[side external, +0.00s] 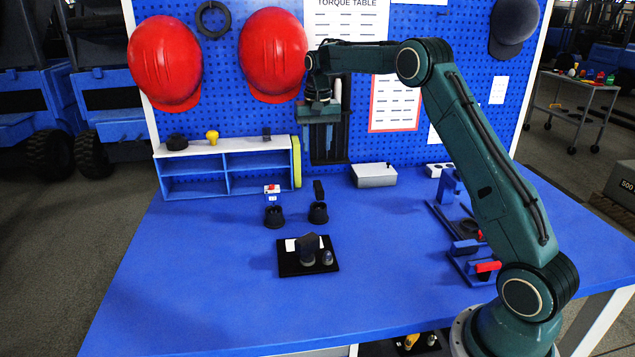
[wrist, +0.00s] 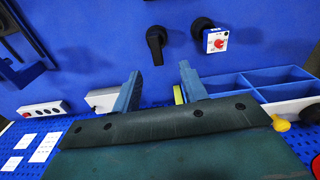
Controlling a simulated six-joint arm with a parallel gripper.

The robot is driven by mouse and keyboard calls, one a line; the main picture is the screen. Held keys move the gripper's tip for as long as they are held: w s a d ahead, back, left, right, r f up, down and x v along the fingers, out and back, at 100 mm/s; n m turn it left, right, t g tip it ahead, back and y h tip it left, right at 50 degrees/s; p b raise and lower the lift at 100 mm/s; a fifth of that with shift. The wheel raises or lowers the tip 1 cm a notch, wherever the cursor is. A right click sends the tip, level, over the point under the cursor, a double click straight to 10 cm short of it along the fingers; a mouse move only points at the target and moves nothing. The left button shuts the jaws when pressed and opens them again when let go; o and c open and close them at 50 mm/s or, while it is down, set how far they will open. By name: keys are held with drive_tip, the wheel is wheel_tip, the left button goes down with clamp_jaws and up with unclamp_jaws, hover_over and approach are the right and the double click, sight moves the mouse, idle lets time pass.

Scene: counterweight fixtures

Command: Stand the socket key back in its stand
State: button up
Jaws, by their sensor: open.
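My gripper (side external: 320,125) is high at the back of the bench, in front of the pegboard, pointing down. In the wrist view its two blue-grey fingers (wrist: 160,85) are spread apart with nothing between them. Two dark round holders stand mid-bench: one with a black upright handle (side external: 319,190), also in the wrist view (wrist: 156,42), and one with a red-and-white tagged piece (side external: 272,191), also in the wrist view (wrist: 216,41). Nearer the front, a black plate (side external: 290,268) bears a dark block and a small cylinder. I cannot tell which piece is the socket key or its stand.
A blue-and-white shelf unit (side external: 225,172) stands at the back left. A pale box (side external: 374,175) is at the back, right of centre. Blue fixtures with red-handled parts (side external: 488,266) stand at the right, near my arm. The front left bench is clear.

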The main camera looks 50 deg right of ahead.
drive_tip(key=s+a+r+n+t, duration=0.3)
drive_tip(key=s+a+r+n, duration=0.1)
drive_tip(key=s+a+r, duration=1.05)
drive_tip(key=s+a+f+n+t, duration=0.1)
drive_tip(key=s+a+f+n, duration=0.1)
drive_tip(key=s, duration=0.9)
drive_tip(key=s+a+f+n+t, duration=0.1)
drive_tip(key=s+a+f, duration=0.4)
drive_tip(key=s, duration=0.6)
drive_tip(key=shift+a+f+n, duration=0.15)
drive_tip(key=shift+n, duration=0.45)
drive_tip(key=shift+w, duration=0.1)
